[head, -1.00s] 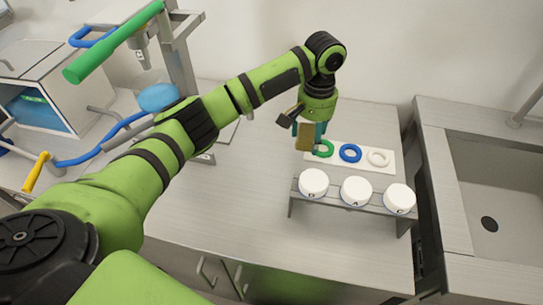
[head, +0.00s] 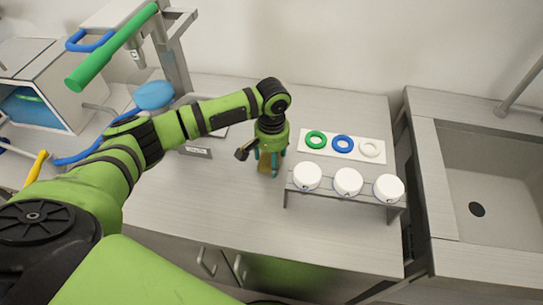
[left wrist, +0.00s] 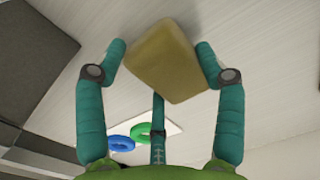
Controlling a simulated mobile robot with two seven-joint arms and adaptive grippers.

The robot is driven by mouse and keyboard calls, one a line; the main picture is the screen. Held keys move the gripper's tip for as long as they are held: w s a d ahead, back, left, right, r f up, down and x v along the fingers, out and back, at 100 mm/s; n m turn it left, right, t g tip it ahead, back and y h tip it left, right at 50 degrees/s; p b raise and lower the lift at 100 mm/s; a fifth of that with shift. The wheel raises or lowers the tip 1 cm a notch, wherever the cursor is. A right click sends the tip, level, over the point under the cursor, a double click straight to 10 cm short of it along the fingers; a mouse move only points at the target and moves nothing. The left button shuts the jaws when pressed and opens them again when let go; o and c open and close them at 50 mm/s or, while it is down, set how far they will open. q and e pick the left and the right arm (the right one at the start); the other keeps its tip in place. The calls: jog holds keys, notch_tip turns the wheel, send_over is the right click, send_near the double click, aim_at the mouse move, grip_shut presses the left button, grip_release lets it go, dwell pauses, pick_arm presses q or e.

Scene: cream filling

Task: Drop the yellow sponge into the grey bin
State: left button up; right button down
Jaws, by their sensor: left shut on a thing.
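My left gripper (head: 270,167) is over the counter, left of the small rack with white lids. It is shut on the yellow sponge (left wrist: 165,60), which also shows in the head view (head: 264,166), partly hidden by the fingers. In the left wrist view the sponge sits tilted between the teal fingertips (left wrist: 160,55). I cannot tell how high it is above the counter. No grey bin can be made out. My right gripper is not in view.
A grey rack (head: 343,197) holds three white lids (head: 348,182). Behind it a white plate (head: 383,157) carries green, blue and white rings. A sink (head: 500,185) lies at right, a dispensing machine (head: 170,50) at back left. The counter's front middle is clear.

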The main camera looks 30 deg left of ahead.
pick_arm(q)
jog(key=o, duration=1.1)
jog(key=shift+f, duration=0.1)
jog(key=shift+o, duration=0.2)
